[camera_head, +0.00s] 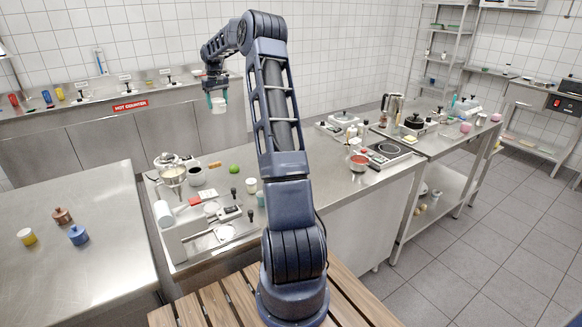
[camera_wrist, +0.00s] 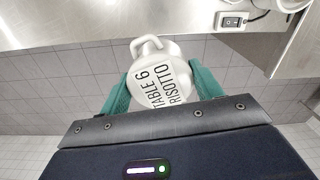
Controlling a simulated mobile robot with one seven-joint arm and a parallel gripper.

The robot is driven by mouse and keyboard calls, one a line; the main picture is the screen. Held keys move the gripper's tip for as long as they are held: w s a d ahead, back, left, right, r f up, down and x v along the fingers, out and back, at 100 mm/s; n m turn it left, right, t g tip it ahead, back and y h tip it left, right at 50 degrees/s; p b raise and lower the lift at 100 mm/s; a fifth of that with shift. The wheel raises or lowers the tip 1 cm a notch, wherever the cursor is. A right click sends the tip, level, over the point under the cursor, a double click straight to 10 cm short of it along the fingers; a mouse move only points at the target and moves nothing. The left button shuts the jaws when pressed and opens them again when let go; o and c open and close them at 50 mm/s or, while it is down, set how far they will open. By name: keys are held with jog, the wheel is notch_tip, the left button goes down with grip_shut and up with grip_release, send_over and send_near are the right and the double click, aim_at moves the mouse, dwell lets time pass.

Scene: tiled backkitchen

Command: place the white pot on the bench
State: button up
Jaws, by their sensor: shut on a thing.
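The white pot (camera_wrist: 150,72), with a handle and the lettering "TABLE 6 RISOTTO", is between the teal fingers of my gripper (camera_wrist: 162,86) in the wrist view. My gripper (camera_head: 217,95) is shut on it. In the head view, the pot (camera_head: 219,106) hangs below the fingers, in the air before the back counter. Several steel work surfaces show; I cannot tell which is the bench. The left steel table (camera_head: 60,270) carries a yellow-and-white pot (camera_head: 27,237), a brown pot (camera_head: 62,216) and a blue pot (camera_head: 78,235).
The back counter (camera_head: 88,123) has a red sign (camera_head: 130,106) and several cups. The middle counter (camera_head: 300,206) is crowded, with a saucepan (camera_head: 173,176), a green ball (camera_head: 234,169) and a hob (camera_head: 387,150). Much of the left table is clear. Tiled floor (camera_head: 465,235) lies open at the right.

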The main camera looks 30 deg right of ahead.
jog(key=s+d+m, duration=0.1)
jog(key=s+d, duration=0.4)
jog(key=d, duration=0.5)
jog(key=s+d+m, duration=0.2)
jog(key=s+d, duration=0.3)
jog(key=d, duration=0.5)
jog(key=s+d+m, duration=0.1)
jog(key=s+d, duration=0.5)
jog(key=d, duration=0.5)
jog(key=f, duration=2)
jog(key=shift+w+a, duration=0.15)
jog(key=shift+w, duration=0.05)
jog(key=shift+f, duration=0.1)
jog(key=o, duration=1.2)
